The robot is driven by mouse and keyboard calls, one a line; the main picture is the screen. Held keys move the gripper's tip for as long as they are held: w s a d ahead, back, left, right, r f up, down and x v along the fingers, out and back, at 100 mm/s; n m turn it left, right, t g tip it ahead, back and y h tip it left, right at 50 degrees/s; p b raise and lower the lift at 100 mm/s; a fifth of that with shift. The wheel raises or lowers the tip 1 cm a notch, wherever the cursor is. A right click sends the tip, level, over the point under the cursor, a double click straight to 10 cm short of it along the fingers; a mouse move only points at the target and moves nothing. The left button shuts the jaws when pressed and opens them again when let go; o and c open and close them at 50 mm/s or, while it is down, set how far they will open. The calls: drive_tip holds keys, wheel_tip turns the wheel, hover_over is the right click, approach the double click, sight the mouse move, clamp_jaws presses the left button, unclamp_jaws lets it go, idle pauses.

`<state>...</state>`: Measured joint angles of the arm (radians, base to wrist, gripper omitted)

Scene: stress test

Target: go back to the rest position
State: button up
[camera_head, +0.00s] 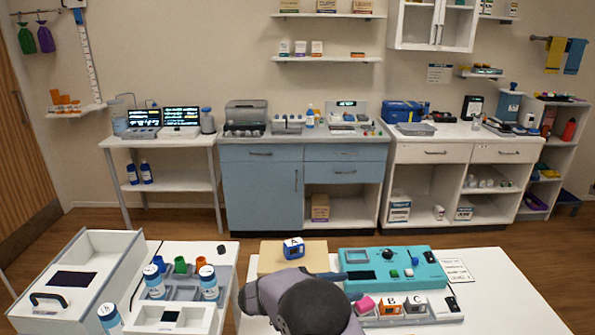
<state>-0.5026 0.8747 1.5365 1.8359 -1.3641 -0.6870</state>
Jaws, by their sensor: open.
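My arm (305,303) shows as a rounded grey link at the bottom centre, over the front table (490,300). The gripper's fingertips cannot be made out; the arm link hides that area. A blue-and-white block marked A (293,248) sits on a tan board (269,257) just behind my arm. A pink block (364,304), an orange block marked B (390,306) and a white block marked C (415,304) stand in a grey tray to the right of my arm.
A teal panel (425,270) with knobs lies behind the lettered blocks. White-capped bottles (154,282), coloured cups (180,265) and a white open box (110,250) crowd the left. The front table's right part is mostly clear. Counters with equipment line the back wall.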

drive_tip(key=w+a+r+n+t+y, duration=0.1)
drive_tip(key=w+r+n+t+y, duration=0.1)
drive_tip(key=y, duration=0.1)
drive_tip(key=w+a+r+n+t+y, duration=0.1)
drive_tip(key=w+r+n+y, duration=0.1)
drive_tip(key=n+y, duration=0.1)
drive_tip(key=w+a+r+n+t+y+p, duration=0.1)
drive_tip(key=r+n+t+y, duration=0.1)
drive_tip(key=y, duration=0.2)
drive_tip(key=shift+w+t, duration=0.3)
drive_tip(key=shift+w, duration=0.1)
drive_tip(key=s+d+f+n+g+y, duration=0.1)
drive_tip(key=s+g, duration=0.5)
drive_tip(key=s, duration=1.2)
drive_tip(key=s+d+f+n+g+y, duration=0.1)
drive_tip(key=s+d+f+n+g, duration=0.2)
drive_tip(key=s, duration=1.5)
wheel_tip(320, 180, down, 3)
drive_tip(key=n+g+p, duration=0.1)
drive_tip(key=n+g, duration=0.1)
drive_tip(key=shift+d+n+g+y, duration=0.3)
drive_tip(key=shift+d+g+y, duration=0.1)
